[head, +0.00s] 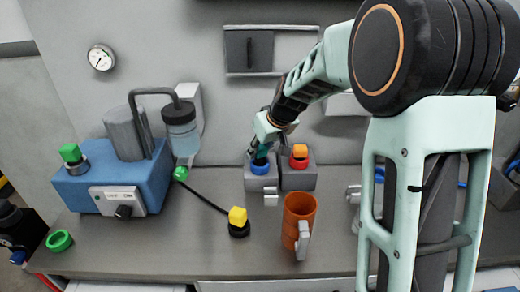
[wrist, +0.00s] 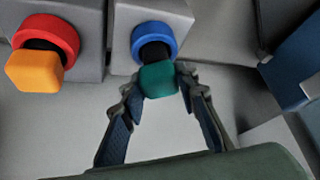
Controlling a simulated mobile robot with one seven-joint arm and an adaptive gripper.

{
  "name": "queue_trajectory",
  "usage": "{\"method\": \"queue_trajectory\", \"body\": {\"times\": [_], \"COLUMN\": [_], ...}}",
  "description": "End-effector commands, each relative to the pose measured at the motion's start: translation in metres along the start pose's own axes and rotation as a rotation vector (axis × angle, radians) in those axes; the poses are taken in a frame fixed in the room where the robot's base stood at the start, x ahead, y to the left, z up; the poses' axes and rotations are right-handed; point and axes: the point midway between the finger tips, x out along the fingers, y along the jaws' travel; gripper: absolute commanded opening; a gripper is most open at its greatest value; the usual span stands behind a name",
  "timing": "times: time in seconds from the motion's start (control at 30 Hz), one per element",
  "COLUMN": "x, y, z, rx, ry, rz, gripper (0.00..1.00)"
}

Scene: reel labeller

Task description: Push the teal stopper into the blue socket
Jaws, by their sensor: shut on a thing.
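The teal stopper (wrist: 158,79) has a square teal head and a black stem. In the wrist view it is between the fingertips of my gripper (wrist: 157,84), which is shut on it. The black stem overlaps the opening of the blue socket (wrist: 138,40), a ring on a grey block.
An orange stopper (head: 299,150) sits in a red socket on the neighbouring grey block, close on the right. An orange mug (head: 297,214) and a yellow stopper (head: 238,216) stand in front. A blue machine (head: 110,178) is at the left. A grey wall is behind.

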Motion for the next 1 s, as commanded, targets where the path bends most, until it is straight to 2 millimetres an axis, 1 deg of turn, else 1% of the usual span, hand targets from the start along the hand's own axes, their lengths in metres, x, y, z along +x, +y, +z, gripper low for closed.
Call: {"method": "queue_trajectory", "body": {"times": [0.03, 0.33, 1.0], "x": [0.004, 0.013, 0.014], "y": [0.000, 0.000, 0.000], "z": [0.002, 0.007, 0.008], "rx": [0.000, 0.000, 0.000], "ry": [0.000, 0.000, 0.000], "rz": [0.000, 0.000, 0.000], "gripper": [0.04, 0.04, 0.04]}}
